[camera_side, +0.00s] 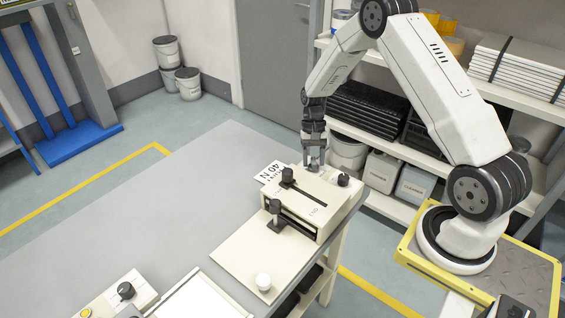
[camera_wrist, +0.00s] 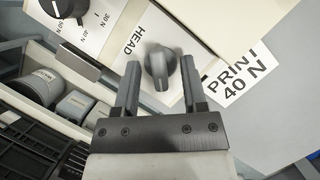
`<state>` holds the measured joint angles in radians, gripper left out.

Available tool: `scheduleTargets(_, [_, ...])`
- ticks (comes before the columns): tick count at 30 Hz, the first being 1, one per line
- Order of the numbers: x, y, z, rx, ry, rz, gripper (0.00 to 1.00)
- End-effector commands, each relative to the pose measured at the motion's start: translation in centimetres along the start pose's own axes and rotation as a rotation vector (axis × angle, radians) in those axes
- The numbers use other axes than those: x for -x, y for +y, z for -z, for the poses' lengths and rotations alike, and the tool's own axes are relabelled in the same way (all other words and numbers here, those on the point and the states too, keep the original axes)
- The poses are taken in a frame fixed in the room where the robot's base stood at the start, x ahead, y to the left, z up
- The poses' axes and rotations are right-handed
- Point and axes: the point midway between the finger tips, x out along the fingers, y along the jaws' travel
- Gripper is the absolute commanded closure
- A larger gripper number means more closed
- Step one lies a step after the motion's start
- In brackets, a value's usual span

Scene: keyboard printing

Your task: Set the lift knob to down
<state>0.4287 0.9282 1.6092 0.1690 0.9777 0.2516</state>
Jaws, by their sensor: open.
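A dark grey knob (camera_wrist: 160,66) stands beside the word HEAD on the cream machine (camera_side: 318,205). Its grip points down in the wrist view, toward my gripper's base. No word "lift" is readable, so I cannot confirm its name. My gripper (camera_wrist: 159,62) is open, with one finger on each side of this knob; contact is not clear. In the side view my gripper (camera_side: 314,160) points down at the machine's far end and largely hides that knob. A second, black knob (camera_wrist: 65,8) with force markings sits at upper left; it also shows in the side view (camera_side: 343,180).
A PRINT 40 N card (camera_wrist: 238,80) lies beside the machine. A black slot lever (camera_side: 287,176) and a black-topped post (camera_side: 275,210) stand up from the machine. The grey table (camera_side: 170,215) is clear at left.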

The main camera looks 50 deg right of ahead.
Motion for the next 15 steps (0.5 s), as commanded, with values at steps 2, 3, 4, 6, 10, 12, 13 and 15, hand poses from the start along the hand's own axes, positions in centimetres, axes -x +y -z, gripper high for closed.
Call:
scheduleTargets(2, [0.1, 0.0, 0.0, 0.000, -0.001, 0.000, 0.46])
scheduleTargets(3, [0.2, 0.0, 0.0, 0.000, 0.000, 0.000, 0.46])
scheduleTargets(4, [0.3, 0.0, 0.0, 0.001, 0.000, 0.000, 0.46])
scheduleTargets(6, [0.7, 0.0, 0.0, 0.000, 0.001, 0.000, 0.46])
scheduleTargets(10, [1.9, 0.0, 0.0, 0.000, 0.001, 0.000, 0.46])
scheduleTargets(12, [2.8, 0.0, 0.0, 0.000, 0.003, 0.000, 0.46])
scheduleTargets(13, [3.2, 0.0, 0.1, 0.000, 0.002, 0.000, 0.46])
scheduleTargets(15, [4.2, 0.0, 0.1, 0.000, 0.003, 0.001, 0.46])
